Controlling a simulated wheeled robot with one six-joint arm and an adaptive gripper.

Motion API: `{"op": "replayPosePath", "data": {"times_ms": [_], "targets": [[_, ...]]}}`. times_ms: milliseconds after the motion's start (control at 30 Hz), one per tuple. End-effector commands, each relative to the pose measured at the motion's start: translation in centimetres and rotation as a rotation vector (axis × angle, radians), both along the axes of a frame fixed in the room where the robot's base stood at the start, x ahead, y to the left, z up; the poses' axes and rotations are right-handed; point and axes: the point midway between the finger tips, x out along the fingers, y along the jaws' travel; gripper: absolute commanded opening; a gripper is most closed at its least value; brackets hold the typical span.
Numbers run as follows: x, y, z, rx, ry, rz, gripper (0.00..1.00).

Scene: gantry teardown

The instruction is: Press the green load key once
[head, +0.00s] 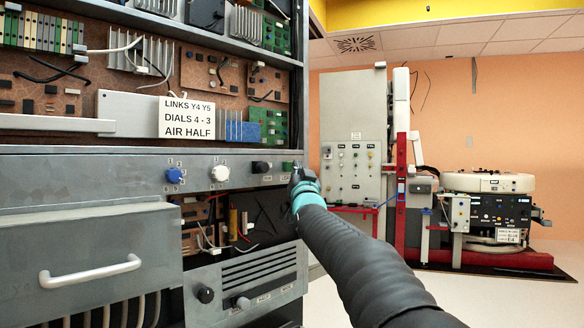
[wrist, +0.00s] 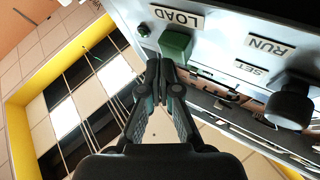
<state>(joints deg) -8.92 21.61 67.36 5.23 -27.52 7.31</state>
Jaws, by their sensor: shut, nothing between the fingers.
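The green load key (wrist: 175,44) sits on the grey panel beside a LOAD label in the wrist view. Its green edge (head: 287,166) also shows at the right end of the panel strip in the head view, partly hidden by my gripper. My gripper (wrist: 163,68) is shut and empty, its fingertips together at the lower edge of the key. I cannot tell whether they touch it. In the head view my gripper (head: 297,176) is at the panel's right end.
A black knob (wrist: 290,103) by the RUN and SET labels is near the key. A blue knob (head: 174,175) and a white knob (head: 219,173) sit further left on the strip. A drawer handle (head: 90,272) sticks out below. Open floor lies to the right.

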Motion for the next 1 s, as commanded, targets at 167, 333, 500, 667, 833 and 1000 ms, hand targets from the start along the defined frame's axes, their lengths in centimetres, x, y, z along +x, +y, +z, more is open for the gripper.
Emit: {"op": "replayPosePath", "data": {"times_ms": [167,333,500,667,833,1000], "targets": [[0.13,0.15,0.04,0.000,0.000,0.000,0.00],[0.25,0.27,0.05,0.000,0.000,0.000,0.00],[0.38,0.39,0.05,0.000,0.000,0.000,0.00],[0.47,0.47,0.02,0.001,0.000,0.000,0.00],[0.37,0.37,-0.06,0.000,0.000,0.000,0.00],[-0.06,-0.12,-0.26,0.000,-0.001,0.000,0.00]]}}
